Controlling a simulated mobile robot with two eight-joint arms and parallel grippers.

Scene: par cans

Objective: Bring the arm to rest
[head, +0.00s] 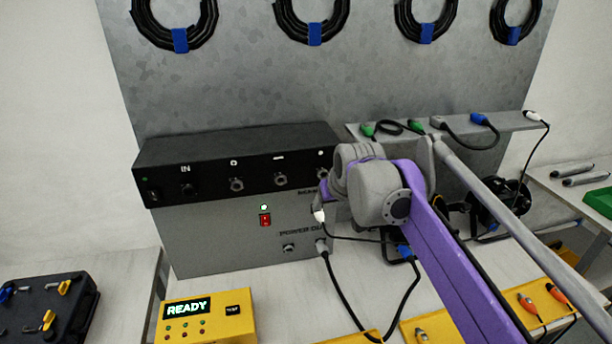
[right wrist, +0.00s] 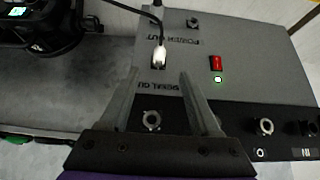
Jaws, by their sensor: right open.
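My right arm (head: 450,245), purple and grey, reaches in from the lower right of the head view. Its wrist is in front of the right end of the grey power box (head: 215,240) and black panel (head: 225,160). My right gripper (right wrist: 160,74) is open and empty in the right wrist view, its two fingers apart over the box face. A white plug (right wrist: 158,58) with a dark cable is just beyond the fingertips; it also shows in the head view (head: 318,215). A bare round socket (right wrist: 152,118) sits between the fingers. My left gripper is not in view.
A grey shelf (head: 500,127) with coloured cable plugs is behind my arm. A yellow READY box (head: 208,318) and a black case (head: 45,305) are at the front left. Yellow trays (head: 420,328) lie at the front. Coiled cables (head: 312,25) hang on the back panel.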

